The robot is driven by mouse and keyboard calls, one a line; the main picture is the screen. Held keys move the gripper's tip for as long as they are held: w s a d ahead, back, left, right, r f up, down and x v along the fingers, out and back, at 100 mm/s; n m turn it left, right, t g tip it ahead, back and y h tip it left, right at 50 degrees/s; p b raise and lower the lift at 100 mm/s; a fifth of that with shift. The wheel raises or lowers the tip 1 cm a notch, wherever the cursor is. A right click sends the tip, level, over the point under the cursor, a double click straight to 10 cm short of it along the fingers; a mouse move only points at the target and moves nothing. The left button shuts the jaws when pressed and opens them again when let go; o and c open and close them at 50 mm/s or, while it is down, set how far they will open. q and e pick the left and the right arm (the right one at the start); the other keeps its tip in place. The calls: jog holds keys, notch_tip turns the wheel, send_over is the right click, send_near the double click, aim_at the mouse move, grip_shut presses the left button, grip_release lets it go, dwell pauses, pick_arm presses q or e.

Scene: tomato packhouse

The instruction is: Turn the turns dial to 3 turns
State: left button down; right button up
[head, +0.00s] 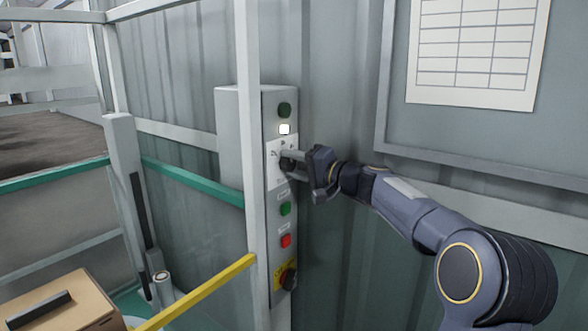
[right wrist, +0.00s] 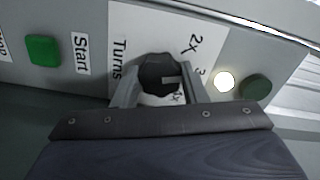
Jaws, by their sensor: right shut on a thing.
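The turns dial (right wrist: 158,74) is a black knob on a white plate marked "Turns" (right wrist: 119,60). In the right wrist view, its pale mark points to the right, roughly toward a partly covered "3". A "2X" label (right wrist: 191,44) is up and right of the knob, and another label below the mark is partly hidden. My right gripper (right wrist: 160,93) has its fingers on both sides of the knob and is shut on it. In the head view, my right gripper (head: 290,160) reaches the control box (head: 228,140) from the right and mostly hides the dial. My left gripper is not in view.
The box carries a lit white lamp (head: 285,129) and a dark green lamp (head: 284,110) above the dial. Below are a green button (head: 285,209), a red button (head: 286,241) and a black knob on yellow (head: 288,279).

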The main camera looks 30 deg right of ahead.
jog(key=shift+m, duration=1.5)
jog(key=o, duration=1)
jog(key=b+v, duration=0.2)
jog(key=v, duration=0.5)
jog(key=shift+s+d, duration=0.15)
jog(key=shift+s, duration=0.2)
